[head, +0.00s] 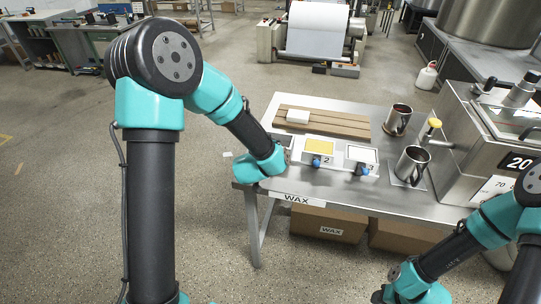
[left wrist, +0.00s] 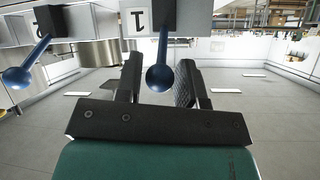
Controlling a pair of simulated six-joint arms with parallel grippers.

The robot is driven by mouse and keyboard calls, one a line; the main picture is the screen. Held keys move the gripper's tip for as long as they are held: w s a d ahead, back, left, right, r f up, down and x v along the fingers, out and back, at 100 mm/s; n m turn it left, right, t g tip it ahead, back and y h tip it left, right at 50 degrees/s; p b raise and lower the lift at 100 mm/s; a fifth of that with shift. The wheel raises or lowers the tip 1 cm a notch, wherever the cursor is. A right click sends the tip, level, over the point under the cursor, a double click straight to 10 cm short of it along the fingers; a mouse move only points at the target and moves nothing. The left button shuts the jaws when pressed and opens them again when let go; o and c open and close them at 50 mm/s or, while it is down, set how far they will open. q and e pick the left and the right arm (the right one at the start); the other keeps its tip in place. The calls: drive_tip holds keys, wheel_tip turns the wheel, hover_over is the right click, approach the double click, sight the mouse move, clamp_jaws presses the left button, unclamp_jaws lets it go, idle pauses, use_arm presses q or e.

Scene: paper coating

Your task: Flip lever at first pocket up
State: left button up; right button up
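The lever at the first pocket shows in the left wrist view as a dark rod with a blue ball knob (left wrist: 159,78), next to a white label marked 1 (left wrist: 134,22). The knob appears between the two fingers of my left gripper (left wrist: 158,82), which is open with a gap on both sides. In the head view my arm covers that lever; only part of the first pocket (head: 283,142) shows. The second pocket (head: 320,147), with yellow inside, and third pocket (head: 361,154) have blue-knobbed levers. My right arm is at the lower right; its fingers are not clear.
A slotted brown board with a white block (head: 298,116) lies behind the pockets on the metal table (head: 300,185). Two metal mugs (head: 411,165) (head: 398,119) and a machine marked 20 (head: 490,140) stand at the right. A second blue knob (left wrist: 17,77) is beside my left gripper.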

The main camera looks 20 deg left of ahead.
use_arm(q)
drive_tip(key=shift+o, duration=1.3)
drive_tip(key=v, duration=1.7)
drive_tip(key=shift+s, duration=0.15)
drive_tip(key=shift+r, duration=0.1)
wheel_tip(320, 180, down, 18)
drive_tip(key=n+g+h, duration=0.2)
drive_tip(key=g, duration=0.4)
drive_tip(key=s+d+f+n+g+h, duration=0.1)
drive_tip(key=s+f+g, duration=0.1)
drive_tip(key=s+f, duration=0.2)
drive_tip(key=s+d+f+n+g+h, duration=0.1)
drive_tip(key=s+f+g, duration=0.2)
drive_tip(key=f, duration=0.8)
drive_tip(key=s, duration=0.2)
drive_tip(key=shift+s+f, duration=0.25)
